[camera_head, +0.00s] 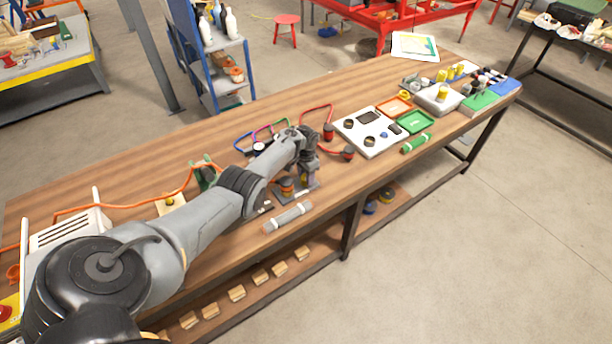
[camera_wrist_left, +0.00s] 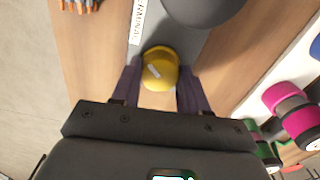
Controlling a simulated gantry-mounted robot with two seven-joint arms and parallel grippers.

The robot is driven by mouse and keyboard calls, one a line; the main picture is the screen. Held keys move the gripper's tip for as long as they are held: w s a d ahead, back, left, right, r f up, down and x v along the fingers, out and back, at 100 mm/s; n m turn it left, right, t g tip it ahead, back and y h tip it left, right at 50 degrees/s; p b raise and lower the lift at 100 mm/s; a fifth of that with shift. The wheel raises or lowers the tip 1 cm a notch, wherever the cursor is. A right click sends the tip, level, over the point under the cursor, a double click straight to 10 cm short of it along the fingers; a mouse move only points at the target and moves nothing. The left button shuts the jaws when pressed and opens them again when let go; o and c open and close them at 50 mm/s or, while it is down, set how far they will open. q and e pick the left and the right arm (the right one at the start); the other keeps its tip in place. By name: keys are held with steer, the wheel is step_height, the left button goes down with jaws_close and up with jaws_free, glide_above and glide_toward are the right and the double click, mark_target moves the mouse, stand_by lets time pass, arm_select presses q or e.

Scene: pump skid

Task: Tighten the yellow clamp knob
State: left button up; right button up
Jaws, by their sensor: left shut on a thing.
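The yellow clamp knob (camera_wrist_left: 158,68) shows in the left wrist view between the two dark fingers of my left gripper (camera_wrist_left: 155,82). The fingers are shut on its sides. A pale mark lies across the knob's top. In the head view my left gripper (camera_head: 306,176) points down over a small fixture (camera_head: 311,184) near the front edge of the bench, and I cannot make out the knob clearly there. My right gripper is in neither view.
A grey cylinder (camera_head: 287,217) with light bands lies in front of the fixture. A light panel (camera_head: 366,145), an orange tray (camera_head: 395,107) and a green tray (camera_head: 415,123) are farther right on the wooden bench (camera_head: 240,128). An orange hose runs along its left part.

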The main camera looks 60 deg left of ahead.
arm_select(q)
steer(key=shift+m, duration=0.6)
steer(key=o, duration=1.1)
steer(key=shift+c, duration=0.2)
steer(key=shift+r, duration=0.15)
step_height(320, 180, up, 11)
steer(key=p, duration=0.5)
steer(key=shift+f+p, duration=0.2)
steer(key=shift+p, duration=0.1)
steer(key=shift+f, duration=0.1)
